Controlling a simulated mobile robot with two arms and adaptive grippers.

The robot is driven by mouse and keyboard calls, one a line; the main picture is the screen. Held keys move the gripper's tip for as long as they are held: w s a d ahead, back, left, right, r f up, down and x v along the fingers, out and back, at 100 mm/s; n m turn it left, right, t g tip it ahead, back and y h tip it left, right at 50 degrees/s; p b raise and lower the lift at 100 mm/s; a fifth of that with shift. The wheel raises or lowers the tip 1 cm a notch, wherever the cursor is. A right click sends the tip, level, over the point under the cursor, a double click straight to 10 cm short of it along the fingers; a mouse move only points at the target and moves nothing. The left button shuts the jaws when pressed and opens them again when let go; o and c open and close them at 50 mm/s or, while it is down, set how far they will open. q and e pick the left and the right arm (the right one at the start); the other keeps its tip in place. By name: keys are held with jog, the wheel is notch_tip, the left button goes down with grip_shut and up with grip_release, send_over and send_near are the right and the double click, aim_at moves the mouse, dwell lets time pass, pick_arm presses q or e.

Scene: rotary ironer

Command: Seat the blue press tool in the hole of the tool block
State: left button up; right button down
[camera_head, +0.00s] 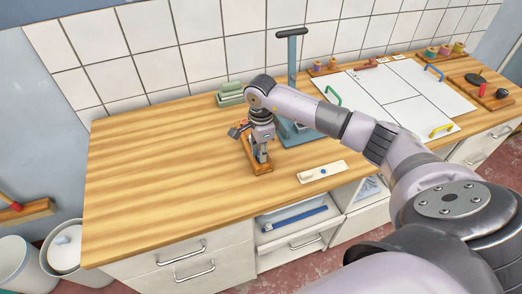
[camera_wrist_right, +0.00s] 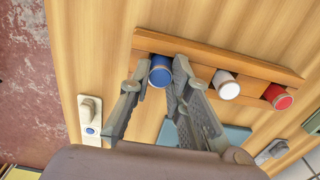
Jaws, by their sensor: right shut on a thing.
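The blue press tool (camera_wrist_right: 160,72) shows its round blue end between the fingers of my right gripper (camera_wrist_right: 164,72). The gripper is shut on it. The tool is at the left end of the wooden tool block (camera_wrist_right: 265,66), in line with a white tool (camera_wrist_right: 226,85) and a red tool (camera_wrist_right: 278,97). The tool's lower part and the hole are hidden, so I cannot tell how deep it sits. In the head view, my right gripper (camera_head: 261,150) points down at the tool block (camera_head: 260,169) and covers most of it. My left gripper is not in view.
A blue-grey press (camera_head: 292,70) stands just behind. A white panel (camera_head: 336,168) with a blue button lies right of the block. A white board (camera_head: 400,97) with coloured handles fills the right. The left worktop (camera_head: 150,170) is clear.

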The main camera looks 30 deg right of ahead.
jog(key=shift+f, duration=0.15)
jog(key=c, duration=1.5)
grip_release()
jog(key=shift+r, duration=0.35)
notch_tip(320, 180, up, 12)
jog(key=b, duration=0.3)
jog(key=shift+f, duration=0.15)
